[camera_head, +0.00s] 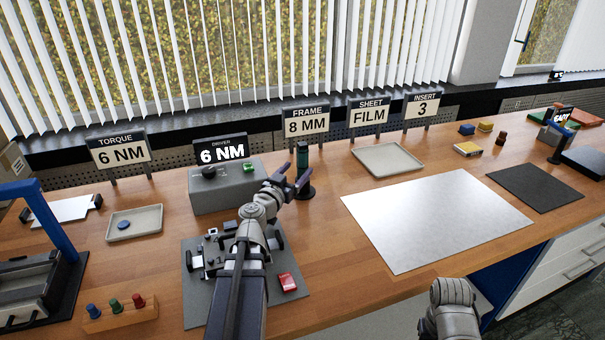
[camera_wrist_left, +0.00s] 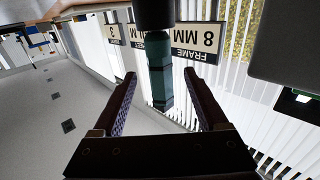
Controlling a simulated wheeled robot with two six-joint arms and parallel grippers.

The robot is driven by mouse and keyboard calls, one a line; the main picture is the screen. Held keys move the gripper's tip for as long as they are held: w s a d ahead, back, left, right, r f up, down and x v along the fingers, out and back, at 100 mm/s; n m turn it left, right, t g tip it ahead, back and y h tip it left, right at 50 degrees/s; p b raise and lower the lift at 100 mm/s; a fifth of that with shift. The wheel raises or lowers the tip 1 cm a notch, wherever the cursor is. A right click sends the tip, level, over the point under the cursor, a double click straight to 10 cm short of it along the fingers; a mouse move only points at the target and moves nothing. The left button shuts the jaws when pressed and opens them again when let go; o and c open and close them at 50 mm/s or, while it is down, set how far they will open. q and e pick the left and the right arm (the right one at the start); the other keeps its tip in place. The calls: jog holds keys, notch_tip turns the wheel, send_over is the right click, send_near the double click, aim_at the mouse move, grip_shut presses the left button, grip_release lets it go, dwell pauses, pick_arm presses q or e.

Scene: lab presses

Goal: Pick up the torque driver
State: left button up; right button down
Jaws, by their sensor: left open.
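The torque driver (camera_head: 302,156) is a dark cylinder with a green-teal part, upright on a round black stand at the back of the bench. My left gripper (camera_head: 294,179) is open just in front of it. In the left wrist view, the driver (camera_wrist_left: 158,70) appears between the two spread fingers of my left gripper (camera_wrist_left: 162,78), with gaps on both sides. I cannot tell how far the driver lies between the fingertips in depth. Part of the stand is hidden behind the gripper. My right arm shows at the bottom right, but its gripper does not.
The grey driver controller (camera_head: 228,188) reading 6 NM stands left of the driver. A fixture plate (camera_head: 196,310) with small parts lies under my left arm. An empty tray (camera_head: 388,158) and a pale sheet (camera_head: 430,220) lie to the right. The FRAME 8 MM sign (camera_head: 306,121) stands behind.

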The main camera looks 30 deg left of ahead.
aim_at(307, 159)
pick_arm(q)
jog(key=shift+w, duration=0.1)
jog(key=shift+w, duration=0.25)
jog(key=w, duration=0.7)
jog(key=shift+a, duration=0.35)
jog(key=shift+s, duration=0.1)
jog(key=shift+c, duration=0.3)
grip_shut()
